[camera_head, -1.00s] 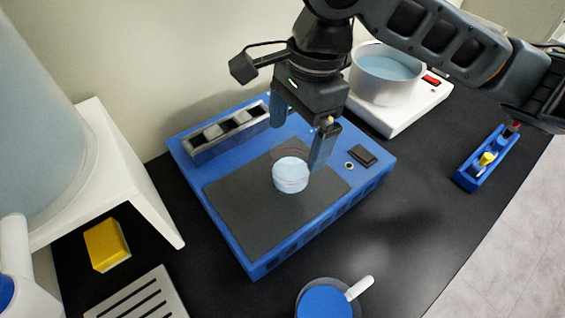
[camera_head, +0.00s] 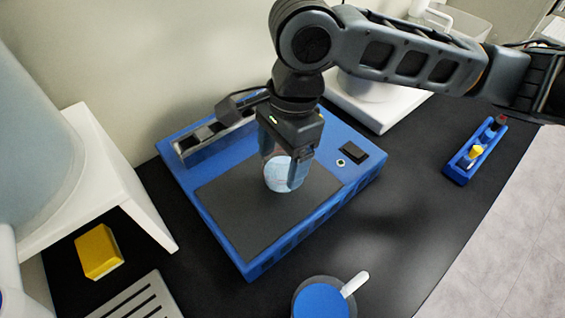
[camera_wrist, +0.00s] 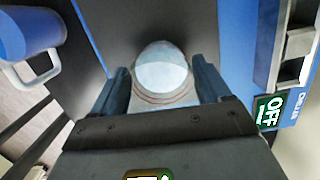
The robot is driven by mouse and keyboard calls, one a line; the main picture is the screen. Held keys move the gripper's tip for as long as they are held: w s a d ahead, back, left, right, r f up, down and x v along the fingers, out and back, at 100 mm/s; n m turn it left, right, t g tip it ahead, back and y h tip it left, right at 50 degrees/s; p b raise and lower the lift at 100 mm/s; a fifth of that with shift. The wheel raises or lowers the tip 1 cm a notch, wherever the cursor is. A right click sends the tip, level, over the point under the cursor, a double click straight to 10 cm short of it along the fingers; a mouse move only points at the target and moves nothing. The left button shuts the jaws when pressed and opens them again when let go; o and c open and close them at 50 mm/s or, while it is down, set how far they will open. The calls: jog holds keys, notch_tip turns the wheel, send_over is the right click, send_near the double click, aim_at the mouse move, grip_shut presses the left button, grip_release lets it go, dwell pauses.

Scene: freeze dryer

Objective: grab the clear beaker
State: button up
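The clear beaker (camera_head: 278,177) stands on the dark top plate of a blue device (camera_head: 222,219). It looks glassy, with light blue contents. My gripper (camera_head: 282,165) points down over the beaker, with its fingers low on either side of it. In the wrist view the beaker (camera_wrist: 163,76) sits between my two fingers (camera_wrist: 162,90), which are spread open. A gap seems to show between each finger and the beaker. The near finger hides part of the beaker in the head view.
A white stand (camera_head: 95,180) with a large vessel is at the left. A yellow block (camera_head: 99,251) lies beside it. A blue-topped mug (camera_head: 322,300) stands in front. A white device (camera_head: 385,110) is behind, and a blue rack (camera_head: 474,151) is at the right.

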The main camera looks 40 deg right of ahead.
jog(key=c, duration=0.7)
jog(key=shift+r, duration=0.2)
